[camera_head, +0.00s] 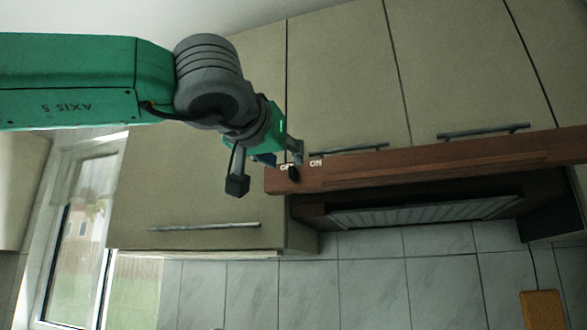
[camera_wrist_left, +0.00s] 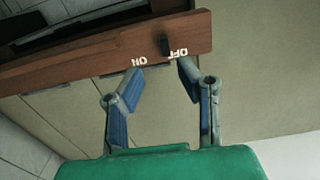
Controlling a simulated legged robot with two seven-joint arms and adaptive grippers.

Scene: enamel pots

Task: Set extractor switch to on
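The extractor switch (camera_head: 293,173) is a small black knob on the front edge of the brown wooden hood (camera_head: 420,168), near its left end. It sits by the white OFF label, with the ON label (camera_head: 316,163) to its right. In the left wrist view, the picture is upside down and the switch (camera_wrist_left: 165,46) stands beside OFF, with ON to its left. My left gripper (camera_wrist_left: 160,82) is open and empty there, its fingertips just short of the hood's edge, the switch between their lines. In the head view, my left gripper (camera_head: 283,153) partly covers OFF. My right gripper is not in view.
Beige wall cupboards (camera_head: 340,80) with bar handles surround the hood. A lower cupboard (camera_head: 190,200) stands left of it. The hood's grille (camera_head: 425,212) is underneath. Below are grey tiles (camera_head: 370,270) and a hanging brown board (camera_head: 541,310). A window (camera_head: 85,230) is at left.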

